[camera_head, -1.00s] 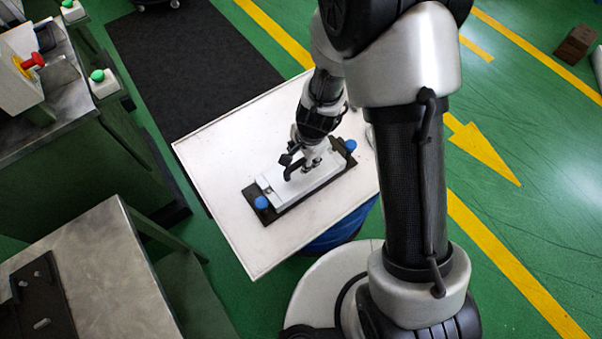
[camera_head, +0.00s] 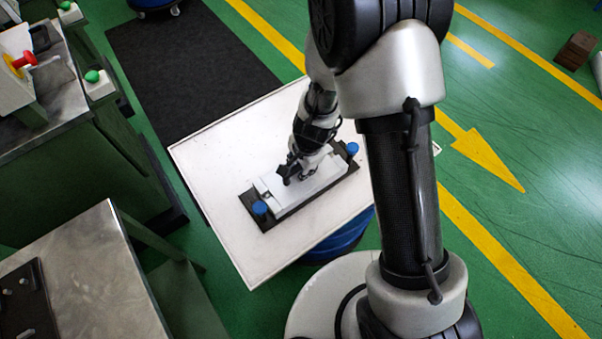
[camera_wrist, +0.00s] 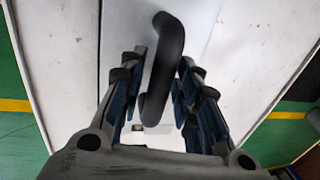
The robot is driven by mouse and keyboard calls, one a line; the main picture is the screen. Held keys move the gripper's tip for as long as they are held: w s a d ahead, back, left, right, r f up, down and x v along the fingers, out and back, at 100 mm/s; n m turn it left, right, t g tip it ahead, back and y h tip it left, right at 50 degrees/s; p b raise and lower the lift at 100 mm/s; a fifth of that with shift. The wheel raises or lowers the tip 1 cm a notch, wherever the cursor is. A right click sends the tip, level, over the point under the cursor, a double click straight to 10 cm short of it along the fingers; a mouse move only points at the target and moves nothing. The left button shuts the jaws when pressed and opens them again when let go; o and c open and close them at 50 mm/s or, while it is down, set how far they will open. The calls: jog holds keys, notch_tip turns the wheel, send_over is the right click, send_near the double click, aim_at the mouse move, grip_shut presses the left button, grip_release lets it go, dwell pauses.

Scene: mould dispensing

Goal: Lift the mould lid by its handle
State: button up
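The mould lid (camera_head: 322,181) is a pale, flat block lying on a dark base plate (camera_head: 270,224) with a blue knob at each end. Its dark, bar-shaped handle (camera_wrist: 171,42) shows clearly in the wrist view, but in the head view it is largely merged with my dark fingers. My gripper (camera_head: 297,170) is over the lid. In the wrist view my gripper (camera_wrist: 160,82) is open, with one finger on each side of the handle.
The mould sits on a white tabletop (camera_head: 215,165) with free room around it. Metal benches (camera_head: 105,270) stand at the left and lower left. A dark mat (camera_head: 185,60) lies on the green floor behind.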

grip_shut()
dwell(0.7)
